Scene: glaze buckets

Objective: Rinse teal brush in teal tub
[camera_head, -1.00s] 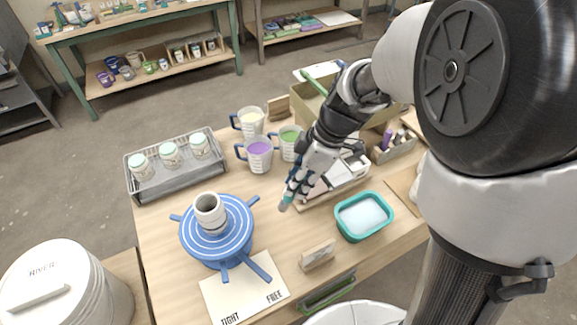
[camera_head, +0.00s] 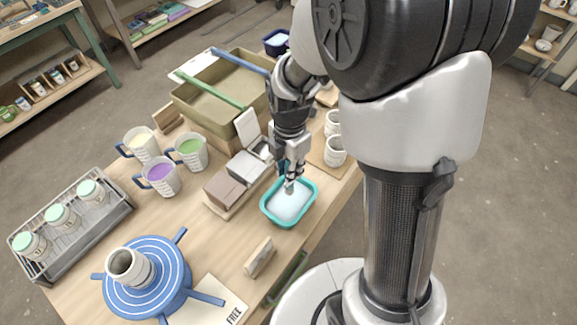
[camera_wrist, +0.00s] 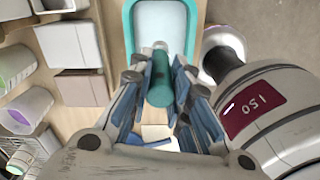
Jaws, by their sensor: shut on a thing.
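The teal tub (camera_head: 267,213) stands on the wooden table, filled with pale liquid; it also shows at the top of the wrist view (camera_wrist: 128,40). My gripper (camera_head: 290,178) is over the tub's upper part in the head view. In the wrist view my gripper (camera_wrist: 160,95) is shut on the teal brush (camera_wrist: 161,80), whose handle sits between the blue-padded fingers. The brush's pale tip (camera_head: 289,187) points down at the liquid inside the tub's outline. I cannot tell whether the tip touches the liquid.
A blue banding wheel with a cup (camera_head: 147,288) stands at front left. Measuring cups with purple (camera_head: 160,176), green and cream glaze stand behind. A box with a tile (camera_head: 230,188) is left of the tub, white cups (camera_head: 335,151) right. A small wooden block (camera_head: 259,258) lies in front.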

